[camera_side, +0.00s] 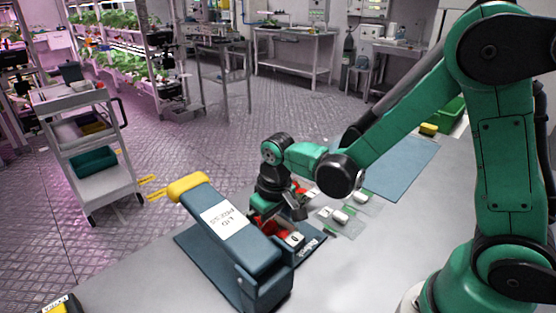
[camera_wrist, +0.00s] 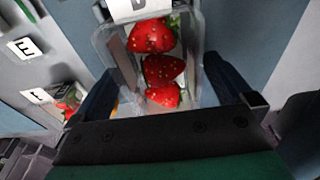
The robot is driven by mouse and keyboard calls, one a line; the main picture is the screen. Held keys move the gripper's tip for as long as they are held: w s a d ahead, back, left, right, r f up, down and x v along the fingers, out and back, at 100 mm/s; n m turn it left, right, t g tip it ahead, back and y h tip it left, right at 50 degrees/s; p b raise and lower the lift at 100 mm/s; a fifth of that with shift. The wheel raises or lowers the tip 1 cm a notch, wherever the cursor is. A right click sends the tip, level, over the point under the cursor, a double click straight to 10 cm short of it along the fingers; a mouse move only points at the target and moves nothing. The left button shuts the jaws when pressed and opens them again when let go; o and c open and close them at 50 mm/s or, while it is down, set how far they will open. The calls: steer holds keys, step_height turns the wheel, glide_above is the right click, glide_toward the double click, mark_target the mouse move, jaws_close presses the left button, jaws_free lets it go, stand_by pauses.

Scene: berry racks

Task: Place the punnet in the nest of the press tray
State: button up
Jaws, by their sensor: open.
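The punnet (camera_wrist: 192,62) is a clear plastic box with several red strawberries, and a white letter label at its far end. In the wrist view it lies between the two dark fingers of my gripper (camera_wrist: 165,90), which are open, with one finger on each side. In the side view my gripper (camera_side: 278,208) is low beside the blue lid press (camera_side: 240,240), and red berries (camera_side: 276,229) and a white label (camera_side: 294,239) show below it. The press tray (camera_side: 312,250) is a dark blue plate under the press. Its nest is hidden, so I cannot tell how the punnet is seated.
Other small punnets and white labels (camera_side: 340,215) lie on the grey table to the right of my gripper. Another berry punnet (camera_wrist: 68,100) shows at the left in the wrist view. The press arm with its yellow end (camera_side: 187,186) stands close by. A blue mat (camera_side: 400,165) is bare.

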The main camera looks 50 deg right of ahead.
mark_target(276, 228)
step_height(276, 228, up, 11)
steer(key=s, duration=0.1)
steer(key=shift+s+d+r+t, duration=0.1)
steer(key=shift+s+d+t, duration=0.5)
steer(key=shift+s+t, duration=0.3)
steer(key=shift+s+d+t, duration=0.55)
steer(key=shift+s+t, duration=0.1)
steer(key=shift+t, duration=0.4)
steer(key=shift+s+d+r+t, duration=0.1)
steer(key=shift+s+d+t, duration=0.5)
steer(key=shift+s+t, duration=0.3)
